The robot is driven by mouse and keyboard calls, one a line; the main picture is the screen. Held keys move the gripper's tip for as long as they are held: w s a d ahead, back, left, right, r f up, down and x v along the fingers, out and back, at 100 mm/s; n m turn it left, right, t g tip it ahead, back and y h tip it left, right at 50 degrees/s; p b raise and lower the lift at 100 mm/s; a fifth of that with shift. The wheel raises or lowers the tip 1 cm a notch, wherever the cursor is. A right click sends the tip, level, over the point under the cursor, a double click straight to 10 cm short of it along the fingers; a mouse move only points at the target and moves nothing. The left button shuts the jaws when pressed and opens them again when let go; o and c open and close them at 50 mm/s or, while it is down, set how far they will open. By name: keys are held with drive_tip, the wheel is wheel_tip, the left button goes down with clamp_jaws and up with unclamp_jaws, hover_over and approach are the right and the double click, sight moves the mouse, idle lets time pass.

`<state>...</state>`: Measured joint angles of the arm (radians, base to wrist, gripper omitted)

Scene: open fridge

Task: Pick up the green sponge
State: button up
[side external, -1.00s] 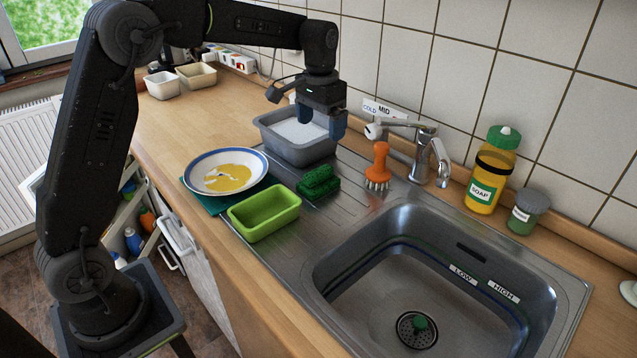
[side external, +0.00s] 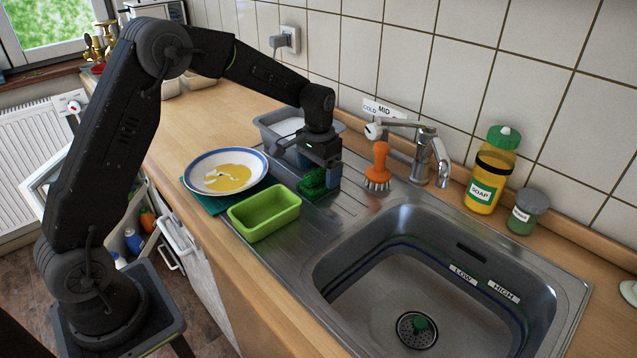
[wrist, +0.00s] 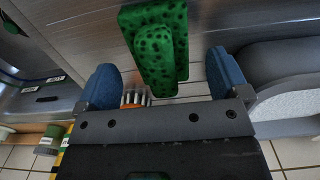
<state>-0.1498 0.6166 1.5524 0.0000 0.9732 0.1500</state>
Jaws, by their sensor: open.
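The green sponge (side external: 312,183) lies on the metal drainboard beside the sink, between the green tub and the grey basin. In the wrist view the dark-spotted green sponge (wrist: 158,45) shows ahead of my gripper, roughly between the lines of the two blue fingers. My gripper (side external: 322,178) is open and low over the sponge, partly hiding it in the side view. In the wrist view its blue fingertips (wrist: 162,70) stand apart on either side with nothing gripped. I cannot tell whether the fingers touch the sponge.
A green tub (side external: 264,214) and a plate (side external: 226,172) with yellow remains stand to the left. A grey basin (side external: 275,140) is behind. An orange brush (side external: 379,165) and the faucet (side external: 425,155) stand close on the right.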

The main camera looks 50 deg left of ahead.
wheel_tip(320, 180, down, 2)
drive_tip(key=shift+f, duration=0.15)
drive_tip(key=c, duration=1)
